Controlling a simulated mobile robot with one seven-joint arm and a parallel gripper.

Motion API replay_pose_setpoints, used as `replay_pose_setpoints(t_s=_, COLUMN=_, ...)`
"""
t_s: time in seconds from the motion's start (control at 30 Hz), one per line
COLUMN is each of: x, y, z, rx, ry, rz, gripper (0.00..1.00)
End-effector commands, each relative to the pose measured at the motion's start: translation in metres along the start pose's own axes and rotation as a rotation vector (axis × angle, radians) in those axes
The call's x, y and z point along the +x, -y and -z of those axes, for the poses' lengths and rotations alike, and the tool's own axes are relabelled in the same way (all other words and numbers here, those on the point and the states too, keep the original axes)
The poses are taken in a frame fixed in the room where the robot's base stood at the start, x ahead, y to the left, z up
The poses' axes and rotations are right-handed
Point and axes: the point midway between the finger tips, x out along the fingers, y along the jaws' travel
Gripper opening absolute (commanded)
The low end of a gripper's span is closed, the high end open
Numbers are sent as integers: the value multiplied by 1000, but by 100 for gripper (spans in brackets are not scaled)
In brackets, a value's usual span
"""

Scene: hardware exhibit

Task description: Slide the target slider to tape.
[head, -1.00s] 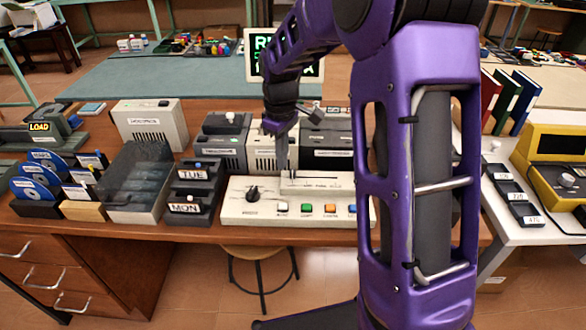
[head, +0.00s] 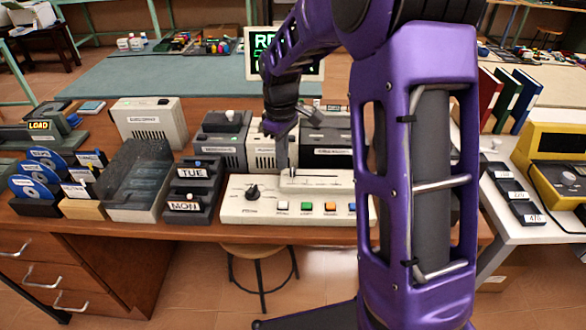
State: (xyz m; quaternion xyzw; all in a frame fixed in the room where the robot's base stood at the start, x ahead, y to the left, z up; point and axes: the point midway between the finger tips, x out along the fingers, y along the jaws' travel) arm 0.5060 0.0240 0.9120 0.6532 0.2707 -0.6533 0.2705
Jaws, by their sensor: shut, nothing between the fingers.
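A cream control panel (head: 265,209) lies at the front of the wooden bench, with a black knob (head: 252,191) and a row of coloured buttons. A raised slider strip (head: 325,183) with a dark slot runs along its back. My gripper (head: 284,172) is shut, pointing down at the left end of this strip. The slider's handle is too small to make out, and I cannot tell whether my fingertips touch it. The word tape is not readable on the panel. My purple arm hides the panel's right end.
Grey and cream boxes (head: 222,138) stand close behind the panel. Dark TUE and MON holders (head: 193,184) stand just left of it. A screen with green text (head: 257,70) is behind. A yellow device (head: 558,150) sits on the right table.

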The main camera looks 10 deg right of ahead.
Motion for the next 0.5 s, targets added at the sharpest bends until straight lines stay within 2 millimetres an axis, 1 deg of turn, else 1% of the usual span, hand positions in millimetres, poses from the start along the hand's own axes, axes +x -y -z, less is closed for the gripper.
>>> replay_pose_setpoints(t_s=0.5, x=14, y=0, z=0, rx=0, ry=0, rz=0, gripper=0)
